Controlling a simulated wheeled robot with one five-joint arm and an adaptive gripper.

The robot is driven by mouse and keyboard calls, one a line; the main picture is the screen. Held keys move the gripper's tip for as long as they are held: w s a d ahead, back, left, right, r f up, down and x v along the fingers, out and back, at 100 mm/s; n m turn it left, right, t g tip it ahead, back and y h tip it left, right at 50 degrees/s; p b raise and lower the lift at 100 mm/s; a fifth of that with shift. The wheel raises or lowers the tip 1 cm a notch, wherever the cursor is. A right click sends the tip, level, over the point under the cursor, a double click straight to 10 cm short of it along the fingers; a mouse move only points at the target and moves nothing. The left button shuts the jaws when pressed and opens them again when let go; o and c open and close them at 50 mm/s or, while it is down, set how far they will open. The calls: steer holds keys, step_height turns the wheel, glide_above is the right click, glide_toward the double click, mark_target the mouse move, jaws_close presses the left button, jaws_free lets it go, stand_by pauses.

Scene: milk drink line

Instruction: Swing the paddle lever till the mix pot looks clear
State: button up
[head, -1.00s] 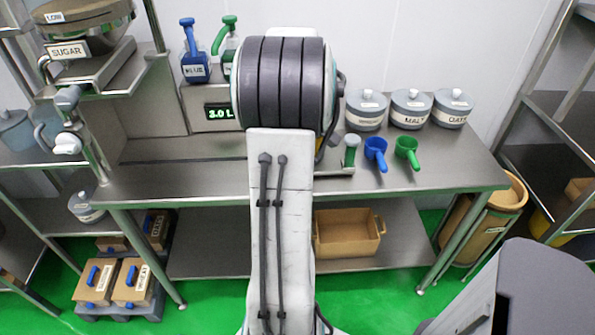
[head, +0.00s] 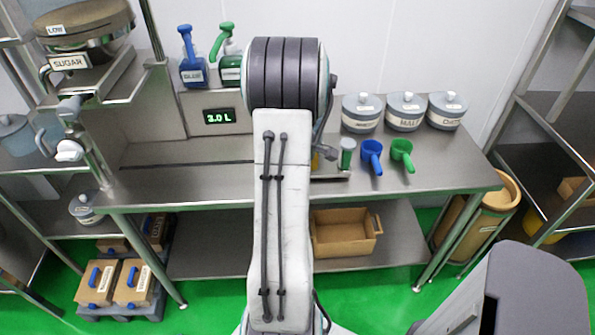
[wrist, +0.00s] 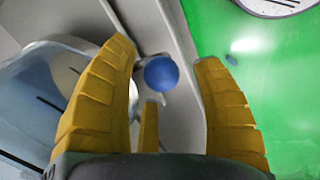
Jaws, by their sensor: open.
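In the wrist view, my gripper (wrist: 165,52) is open, its yellow fingers spread on both sides of a round blue knob (wrist: 161,73). The knob appears to top the paddle lever; I cannot tell whether a finger touches it. A pale, see-through rounded vessel (wrist: 45,85), likely the mix pot, is at the left of the wrist view, partly behind the left finger. Its contents cannot be judged. In the head view my own arm hides the pot, the lever and most of my gripper.
The steel bench (head: 215,188) carries a display reading 3.0 L (head: 219,116), blue (head: 372,152) and green (head: 402,151) scoops, and lidded grey jars (head: 406,110). Blue (head: 190,62) and green (head: 229,65) dispensers stand behind. A brown bin (head: 343,240) is on the lower shelf.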

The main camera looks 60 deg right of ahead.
steer(key=shift+d+f, duration=0.15)
steer(key=shift+f, duration=0.75)
steer(key=shift+o, duration=0.2)
jaws_close()
